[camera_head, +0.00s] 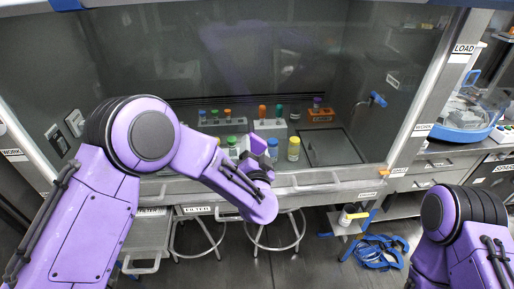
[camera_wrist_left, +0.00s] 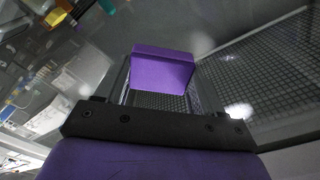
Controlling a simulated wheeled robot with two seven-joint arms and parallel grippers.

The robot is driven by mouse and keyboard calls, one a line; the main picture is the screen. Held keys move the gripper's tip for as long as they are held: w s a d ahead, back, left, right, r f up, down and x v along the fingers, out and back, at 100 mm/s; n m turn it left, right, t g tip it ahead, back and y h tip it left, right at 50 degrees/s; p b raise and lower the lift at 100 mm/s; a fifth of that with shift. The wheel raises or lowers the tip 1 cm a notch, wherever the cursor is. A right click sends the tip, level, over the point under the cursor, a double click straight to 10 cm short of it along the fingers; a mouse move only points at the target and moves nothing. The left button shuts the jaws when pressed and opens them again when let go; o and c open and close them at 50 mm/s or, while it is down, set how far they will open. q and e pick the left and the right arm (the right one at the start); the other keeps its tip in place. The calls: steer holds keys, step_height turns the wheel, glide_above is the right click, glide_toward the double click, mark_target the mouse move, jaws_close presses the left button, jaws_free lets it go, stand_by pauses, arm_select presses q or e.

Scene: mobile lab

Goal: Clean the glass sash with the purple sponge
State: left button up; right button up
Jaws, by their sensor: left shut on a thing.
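The glass sash (camera_head: 270,60) spans the upper part of the head view as a wide, grey, see-through pane in front of the fume hood's inside. In the left wrist view my left gripper (camera_wrist_left: 160,88) is shut on the purple sponge (camera_wrist_left: 163,66), a block held between the fingertips. Whether the sponge touches the glass I cannot tell.
Behind the sash stand racks of colored-capped vials, a yellow bottle (camera_head: 293,149) and an orange rack (camera_head: 321,115). Two stools (camera_head: 275,236) stand below the hood. Blue items (camera_head: 376,252) lie on the floor. A side counter with a blue-white device (camera_head: 463,112) stands at right.

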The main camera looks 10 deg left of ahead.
mark_target(235, 142)
arm_select(q)
steer(key=shift+s+a+p, duration=0.2)
steer(key=shift+s+a, duration=0.1)
steer(key=shift+a, duration=0.7)
steer(key=shift+s+a+p, duration=0.15)
steer(key=shift+s+a, duration=0.1)
steer(key=shift+a, duration=0.7)
steer(key=shift+s+a+p, duration=0.2)
steer(key=shift+s+a, duration=0.1)
steer(key=shift+a, duration=0.7)
steer(key=shift+d, duration=0.1)
steer(key=shift+s+d, duration=0.15)
steer(key=shift+s, duration=0.2)
steer(key=shift+p+v, duration=0.65)
steer(key=shift+v, duration=2.05)
steer(key=shift+d+r, duration=0.1)
steer(key=shift+r, duration=0.05)
steer(key=p+v, duration=0.1)
steer(key=v, duration=0.2)
steer(key=shift+d+r, duration=0.1)
steer(key=shift+r, duration=0.05)
